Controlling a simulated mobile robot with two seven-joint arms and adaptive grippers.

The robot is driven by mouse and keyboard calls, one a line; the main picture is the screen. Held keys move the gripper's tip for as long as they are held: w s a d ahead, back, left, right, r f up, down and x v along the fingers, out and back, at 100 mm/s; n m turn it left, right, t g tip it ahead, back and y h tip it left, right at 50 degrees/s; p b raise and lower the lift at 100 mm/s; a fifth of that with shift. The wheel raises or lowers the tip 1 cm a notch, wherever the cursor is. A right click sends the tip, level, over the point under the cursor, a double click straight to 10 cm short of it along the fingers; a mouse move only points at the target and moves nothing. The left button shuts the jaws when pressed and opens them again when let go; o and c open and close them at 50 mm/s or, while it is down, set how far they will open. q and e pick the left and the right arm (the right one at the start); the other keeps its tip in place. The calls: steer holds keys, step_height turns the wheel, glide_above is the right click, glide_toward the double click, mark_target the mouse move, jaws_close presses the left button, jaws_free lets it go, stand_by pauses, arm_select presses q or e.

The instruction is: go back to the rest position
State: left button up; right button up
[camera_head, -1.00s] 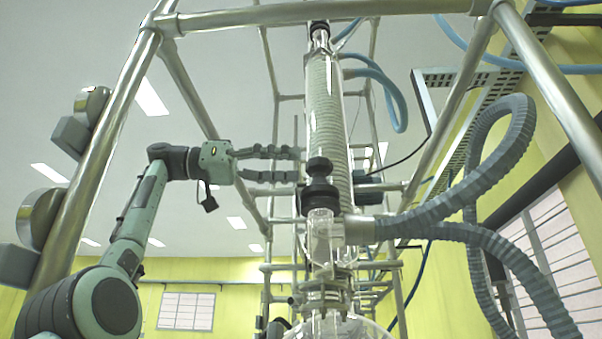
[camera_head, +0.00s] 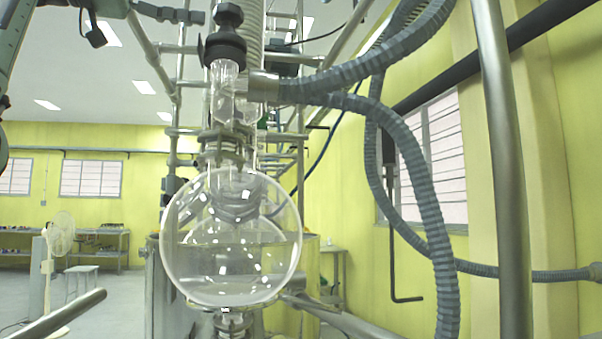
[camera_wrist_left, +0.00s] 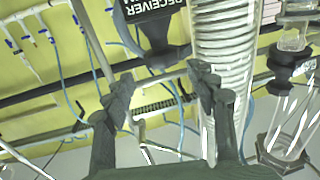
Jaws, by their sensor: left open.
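My left gripper (camera_head: 190,14) shows only partly at the top left of the head view, cut off by the frame edge. Its fingers point right, just left of the black stopper (camera_head: 228,30) on the glass reactor. In the left wrist view my left gripper (camera_wrist_left: 163,88) is open, with its two fingers apart and nothing held between them. The coiled glass condenser (camera_wrist_left: 228,55) stands close by the right-hand finger there; I cannot tell if they touch. My right gripper is in neither view.
A round glass flask (camera_head: 232,270) hangs in the middle of the head view. Thick grey corrugated hoses (camera_head: 425,200) loop to its right. A metal frame post (camera_head: 505,170) stands at the right. A fan (camera_head: 60,235) and open floor lie at the far left.

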mark_target(216, 12)
arm_select(q)
steer(key=x, duration=0.4)
steer(key=shift+w+d+f, duration=0.1)
steer(key=shift+w+f, duration=0.25)
steer(key=shift+w, duration=0.05)
steer(key=shift+d+n+t, duration=0.15)
steer(key=shift+n+t, duration=0.15)
steer(key=shift+t, duration=0.1)
steer(key=shift+s+n+t+y+b, duration=0.1)
steer(key=shift+n+t+y+b, duration=0.2)
steer(key=shift+t+y+b, duration=0.1)
steer(key=shift+r+m+g+h+p, duration=0.1)
steer(key=shift+m+g+h+p, duration=0.35)
steer(key=shift+g, duration=0.25)
steer(key=shift+v, duration=2)
